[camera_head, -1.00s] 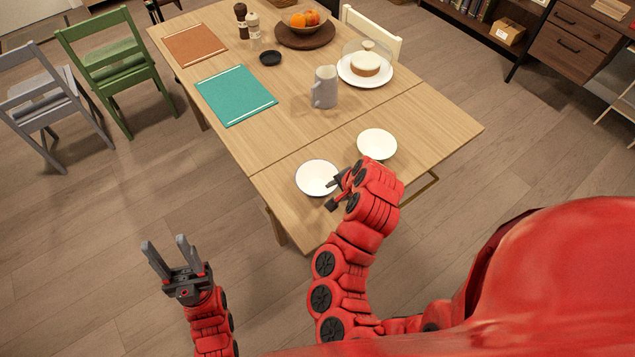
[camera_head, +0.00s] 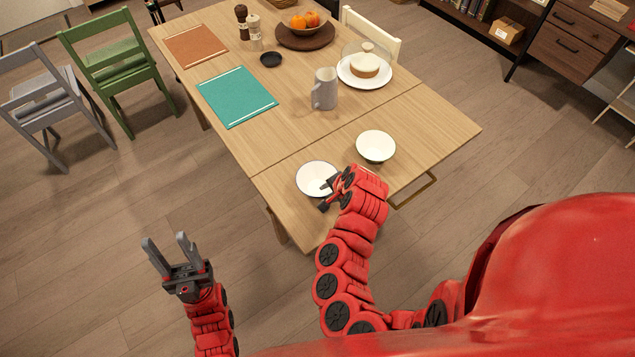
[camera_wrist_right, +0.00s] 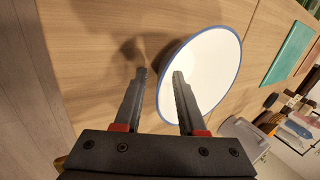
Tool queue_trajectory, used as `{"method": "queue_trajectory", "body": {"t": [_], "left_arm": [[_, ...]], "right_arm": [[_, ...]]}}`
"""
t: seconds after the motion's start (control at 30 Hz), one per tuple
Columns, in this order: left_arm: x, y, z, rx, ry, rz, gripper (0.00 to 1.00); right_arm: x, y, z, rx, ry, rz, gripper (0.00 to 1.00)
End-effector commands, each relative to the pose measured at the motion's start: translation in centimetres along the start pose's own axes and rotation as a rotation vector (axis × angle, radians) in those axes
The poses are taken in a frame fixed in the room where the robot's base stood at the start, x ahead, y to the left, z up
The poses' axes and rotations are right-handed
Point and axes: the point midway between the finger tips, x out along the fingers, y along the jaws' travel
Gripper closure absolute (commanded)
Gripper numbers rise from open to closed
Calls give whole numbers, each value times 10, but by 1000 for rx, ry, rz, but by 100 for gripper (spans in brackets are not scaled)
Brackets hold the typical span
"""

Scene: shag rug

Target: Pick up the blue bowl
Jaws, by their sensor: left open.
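The blue bowl (camera_head: 313,176), white inside with a blue rim, stands upright near the table's front left edge. It fills the middle of the right wrist view (camera_wrist_right: 212,66). My right gripper (camera_head: 325,193) is open at the bowl's near right side. In the right wrist view, the fingers of my right gripper (camera_wrist_right: 159,76) straddle the rim: one appears over the bowl's inside, the other outside it. I cannot tell whether either finger touches the bowl. My left gripper (camera_head: 166,244) is open and empty, off the table at the lower left.
A second white bowl (camera_head: 376,144) stands right of the blue bowl. A grey pitcher (camera_head: 325,90), a covered cake on a plate (camera_head: 364,72) and a teal mat (camera_head: 236,97) are further back. The table between the bowls and mat is clear.

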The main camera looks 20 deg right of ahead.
Motion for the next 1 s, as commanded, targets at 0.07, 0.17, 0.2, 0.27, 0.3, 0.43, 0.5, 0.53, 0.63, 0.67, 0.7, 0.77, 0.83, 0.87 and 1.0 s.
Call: {"method": "queue_trajectory", "body": {"t": [0.07,0.17,0.2,0.27,0.3,0.43,0.5,0.53,0.63,0.67,0.7,0.77,0.83,0.87,1.0], "left_arm": [[0,0,0,0,0,0,50],[0,0,0,0,0,0,50],[0,0,0,0,0,0,50],[0,0,0,0,0,0,50],[0,0,0,0,0,0,50],[0,0,0,0,0,0,50],[0,0,0,0,0,0,50],[0,0,0,0,0,0,50],[0,0,0,0,0,0,50],[0,0,0,0,0,0,50],[0,0,0,0,0,0,50],[0,0,0,0,0,0,50],[0,0,0,0,0,0,50],[0,0,0,0,0,0,50],[0,0,0,0,0,0,50]], "right_arm": [[0,0,0,0,0,0,66],[0,0,0,0,0,0,84],[0,0,0,0,0,0,91],[0,0,0,0,1,0,100],[0,0,0,0,1,0,100],[0,0,0,0,1,0,100],[0,0,0,0,1,0,100],[0,0,0,0,0,0,100],[0,0,0,0,1,0,100],[0,0,0,0,1,0,100],[0,0,0,0,1,0,100],[0,0,0,0,1,0,100],[0,0,0,0,0,0,100],[0,0,0,0,0,0,100],[0,0,0,0,1,1,100]]}}
